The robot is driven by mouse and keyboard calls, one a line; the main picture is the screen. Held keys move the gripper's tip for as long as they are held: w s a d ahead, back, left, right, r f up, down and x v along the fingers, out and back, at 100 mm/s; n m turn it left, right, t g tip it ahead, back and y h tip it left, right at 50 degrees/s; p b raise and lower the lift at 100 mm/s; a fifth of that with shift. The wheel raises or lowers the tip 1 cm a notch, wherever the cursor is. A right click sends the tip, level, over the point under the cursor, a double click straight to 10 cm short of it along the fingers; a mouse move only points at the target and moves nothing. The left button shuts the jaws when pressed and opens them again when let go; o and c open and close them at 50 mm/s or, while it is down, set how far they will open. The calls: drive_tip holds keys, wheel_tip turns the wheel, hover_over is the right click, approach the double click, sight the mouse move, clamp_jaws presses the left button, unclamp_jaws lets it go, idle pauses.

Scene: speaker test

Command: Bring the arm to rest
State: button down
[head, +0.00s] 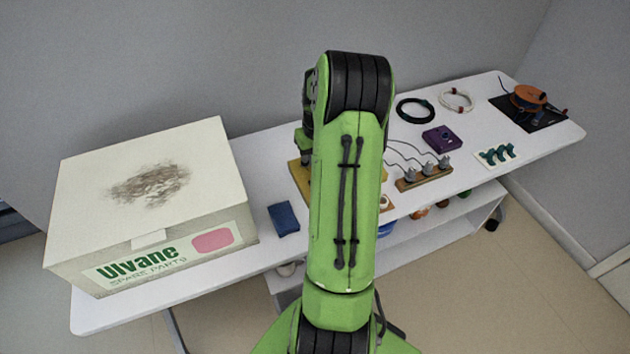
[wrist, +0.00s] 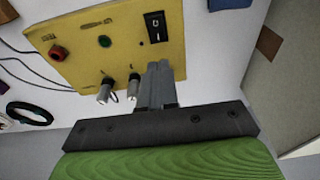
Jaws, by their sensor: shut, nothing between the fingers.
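My gripper (wrist: 158,72) is shut and empty in the wrist view. Its fingertips lie in front of the lower part of a yellow panel box (wrist: 115,60), close to its metal toggles and below its black rocker switch (wrist: 156,27). I cannot tell whether the fingertips touch the box. In the head view my green arm (head: 345,200) reaches over the table and hides my gripper. An edge of the yellow box (head: 299,177) shows to the left of the arm.
A large Ulvane carton (head: 85,190) fills the table's left end. A blue block (head: 283,218) lies between it and my arm. To the right are a plug strip (head: 425,176), a purple box (head: 441,138), cable coils (head: 414,110) and an orange reel (head: 528,96).

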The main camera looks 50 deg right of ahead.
idle(0.3)
drive_tip(key=a+r+n+t+h+p, duration=0.1)
drive_tip(key=a+r+n+t+p, duration=0.2)
drive_tip(key=a+r, duration=1.75)
drive_tip(key=s+a+r+n+t+y+p, duration=0.1)
drive_tip(key=s+a+r+n+y+p, duration=0.1)
drive_tip(key=s+a, duration=1)
drive_tip(key=shift+a+r+n+p, duration=0.4)
drive_tip(key=shift+a+n, duration=0.2)
drive_tip(key=shift+a, duration=0.5)
drive_tip(key=shift+s, duration=0.1)
